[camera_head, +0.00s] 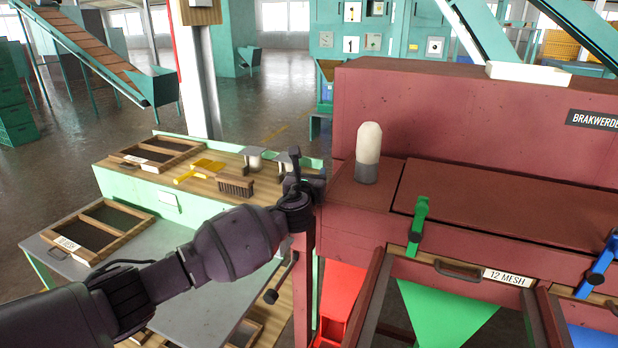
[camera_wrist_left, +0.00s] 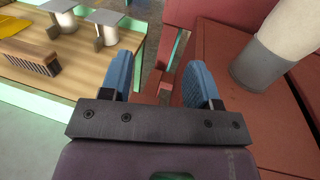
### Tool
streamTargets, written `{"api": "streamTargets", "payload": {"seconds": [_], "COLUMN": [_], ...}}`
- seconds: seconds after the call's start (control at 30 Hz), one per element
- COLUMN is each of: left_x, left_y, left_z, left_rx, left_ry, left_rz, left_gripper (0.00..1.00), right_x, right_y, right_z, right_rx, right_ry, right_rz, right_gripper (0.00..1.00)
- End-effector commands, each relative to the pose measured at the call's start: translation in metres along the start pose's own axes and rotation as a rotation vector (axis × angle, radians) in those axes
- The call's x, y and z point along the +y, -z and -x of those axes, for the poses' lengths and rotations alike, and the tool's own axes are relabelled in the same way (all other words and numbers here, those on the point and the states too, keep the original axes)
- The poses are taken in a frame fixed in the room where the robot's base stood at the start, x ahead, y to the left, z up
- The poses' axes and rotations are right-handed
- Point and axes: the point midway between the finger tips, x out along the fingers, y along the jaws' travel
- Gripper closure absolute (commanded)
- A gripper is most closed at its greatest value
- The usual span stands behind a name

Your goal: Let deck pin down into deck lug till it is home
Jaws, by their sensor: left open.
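My left gripper (camera_head: 304,178) is at the left front corner of the dark red machine (camera_head: 450,120), beside its deck. In the left wrist view the gripper (camera_wrist_left: 160,72) has its two blue-grey fingers apart, with nothing between them but a gap onto the floor and the machine's edge. I cannot pick out a deck pin or a deck lug for certain in either view; the arm and gripper hide part of the machine's corner. A lever with a black knob (camera_head: 270,297) hangs below the gripper. My right gripper is not in view.
A grey cylinder with a pale rounded top (camera_head: 368,150) stands on the machine deck, right of the gripper. Green (camera_head: 418,228) and blue (camera_head: 598,265) clamps sit along its front. A wooden bench (camera_head: 210,178) at left bears a brush (camera_head: 235,186), yellow tool and framed screens.

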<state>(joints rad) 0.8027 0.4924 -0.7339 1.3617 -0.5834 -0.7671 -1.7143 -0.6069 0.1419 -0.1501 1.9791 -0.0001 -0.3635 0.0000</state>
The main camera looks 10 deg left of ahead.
Motion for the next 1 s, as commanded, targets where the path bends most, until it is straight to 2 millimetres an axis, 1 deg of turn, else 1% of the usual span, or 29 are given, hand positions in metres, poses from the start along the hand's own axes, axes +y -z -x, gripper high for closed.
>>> {"api": "streamTargets", "payload": {"seconds": [0.03, 0.17, 0.3, 0.4, 0.57, 0.8, 1.0], "left_x": [0.000, 0.000, 0.001, 0.000, 0.000, 0.000, 0.000], "left_y": [0.005, 0.006, 0.007, 0.007, 0.005, 0.002, 0.001], "left_z": [0.001, 0.001, 0.017, 0.031, 0.054, 0.087, 0.104], "left_rx": [0.007, 0.008, 0.009, 0.009, 0.007, 0.003, 0.001], "left_ry": [0.000, 0.000, 0.001, 0.003, 0.002, 0.001, 0.001], "left_rz": [-0.003, -0.004, -0.004, -0.004, -0.003, -0.001, -0.001], "left_gripper": [0.44, 0.44, 0.44, 0.44, 0.44, 0.44, 0.44], "right_x": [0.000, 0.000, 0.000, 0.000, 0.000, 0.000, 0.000], "right_y": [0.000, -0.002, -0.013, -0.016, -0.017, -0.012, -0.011], "right_z": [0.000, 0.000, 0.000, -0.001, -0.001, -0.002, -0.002], "right_rx": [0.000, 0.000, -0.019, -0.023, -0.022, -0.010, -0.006], "right_ry": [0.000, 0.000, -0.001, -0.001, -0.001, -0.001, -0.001], "right_rz": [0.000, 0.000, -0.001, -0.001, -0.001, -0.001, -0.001], "right_gripper": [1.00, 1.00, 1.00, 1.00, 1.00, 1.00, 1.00]}}
